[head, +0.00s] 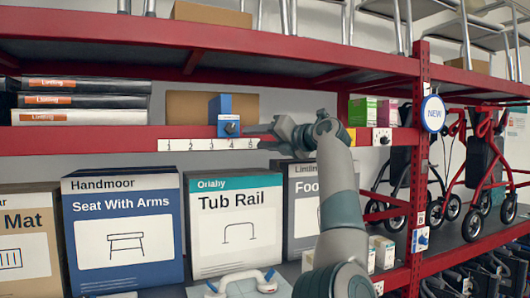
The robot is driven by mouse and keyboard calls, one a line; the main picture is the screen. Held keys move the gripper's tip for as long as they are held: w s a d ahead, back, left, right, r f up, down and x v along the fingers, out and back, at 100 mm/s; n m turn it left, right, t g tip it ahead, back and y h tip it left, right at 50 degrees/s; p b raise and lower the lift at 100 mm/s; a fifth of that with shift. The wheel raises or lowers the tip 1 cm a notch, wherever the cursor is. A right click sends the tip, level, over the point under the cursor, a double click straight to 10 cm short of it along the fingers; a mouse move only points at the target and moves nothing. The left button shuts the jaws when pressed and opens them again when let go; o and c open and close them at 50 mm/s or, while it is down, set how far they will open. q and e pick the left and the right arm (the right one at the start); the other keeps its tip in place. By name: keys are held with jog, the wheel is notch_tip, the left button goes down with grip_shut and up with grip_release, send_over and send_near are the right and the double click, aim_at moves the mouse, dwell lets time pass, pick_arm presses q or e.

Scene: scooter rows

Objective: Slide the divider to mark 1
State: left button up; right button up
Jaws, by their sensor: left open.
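The blue divider (220,107) stands upright on the red middle shelf, with a knob (229,126) on its blue front clip at the shelf edge. A white scale strip (180,145) with numbered marks runs along the edge below it. The knob sits about above mark 4, well to the right of mark 1. My left gripper (250,131) is open and points left, just right of the knob. I cannot tell whether its fingertips touch the knob. My right gripper is not in view.
Boxed binders (80,100) lie stacked on the shelf at left, left of the strip. A brown carton (188,106) stands behind the divider. Large boxes such as Tub Rail (235,228) fill the shelf below. A red post (420,170) stands to the right.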

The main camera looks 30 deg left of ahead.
pick_arm(q)
jog(key=shift+w+d+f+m+y, duration=0.1)
jog(key=shift+w+f+m+y, duration=0.2)
jog(key=shift+f, duration=0.5)
jog(key=shift+w+d+f+m+y, duration=0.1)
jog(key=shift+w+f+m+y, duration=0.2)
jog(key=shift+f, duration=0.45)
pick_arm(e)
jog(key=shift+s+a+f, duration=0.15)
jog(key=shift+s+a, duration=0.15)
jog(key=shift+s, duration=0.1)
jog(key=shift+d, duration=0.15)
